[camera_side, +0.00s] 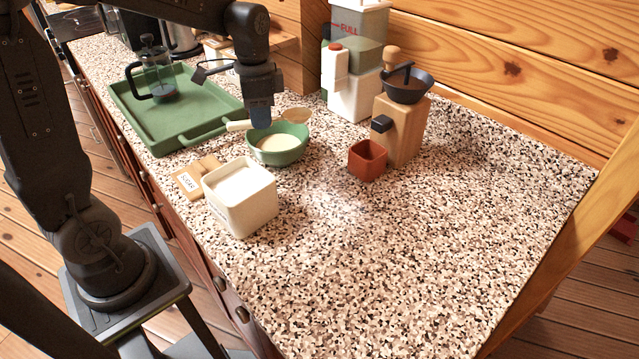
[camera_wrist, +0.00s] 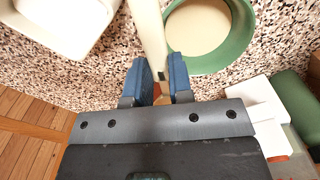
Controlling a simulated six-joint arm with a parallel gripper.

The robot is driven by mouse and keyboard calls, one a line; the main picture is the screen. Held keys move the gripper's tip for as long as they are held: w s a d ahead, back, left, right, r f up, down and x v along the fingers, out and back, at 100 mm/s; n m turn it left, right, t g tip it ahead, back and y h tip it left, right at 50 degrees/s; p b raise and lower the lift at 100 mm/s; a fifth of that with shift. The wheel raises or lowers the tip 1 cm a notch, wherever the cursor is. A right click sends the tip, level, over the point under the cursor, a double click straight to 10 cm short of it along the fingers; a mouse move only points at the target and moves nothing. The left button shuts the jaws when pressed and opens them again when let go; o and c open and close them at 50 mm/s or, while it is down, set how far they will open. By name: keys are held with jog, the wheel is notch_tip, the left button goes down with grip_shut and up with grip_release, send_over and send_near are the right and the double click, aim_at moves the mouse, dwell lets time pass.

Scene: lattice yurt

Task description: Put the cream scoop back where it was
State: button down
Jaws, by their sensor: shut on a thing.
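My gripper (camera_side: 260,118) is shut on the cream scoop (camera_side: 238,125), just above the far rim of the green bowl (camera_side: 290,157). In the wrist view the blue fingers (camera_wrist: 158,82) pinch the scoop's pale handle (camera_wrist: 149,30), which runs up out of the picture. The scoop's far end is not clear in either view. The green bowl (camera_wrist: 243,35) lies right of the handle in the wrist view and holds pale contents. The white square canister (camera_side: 243,208) stands open, full of white stuff; its corner shows at upper left in the wrist view (camera_wrist: 62,28).
A wooden lid marked sugar (camera_side: 192,180) lies beside the canister. A green tray (camera_side: 195,98) with a French press (camera_side: 160,80) is behind to the left. A wooden grinder (camera_side: 403,125) and terracotta cup (camera_side: 367,162) stand right. The counter's front right is clear.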

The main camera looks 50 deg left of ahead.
jog(key=d+f+m, duration=0.2)
jog(key=d+m, duration=0.1)
send_over(324, 198)
notch_tip(324, 198, down, 6)
jog(key=shift+f, duration=2.2)
jog(key=shift+f, duration=0.15)
jog(key=c, duration=1)
grip_release()
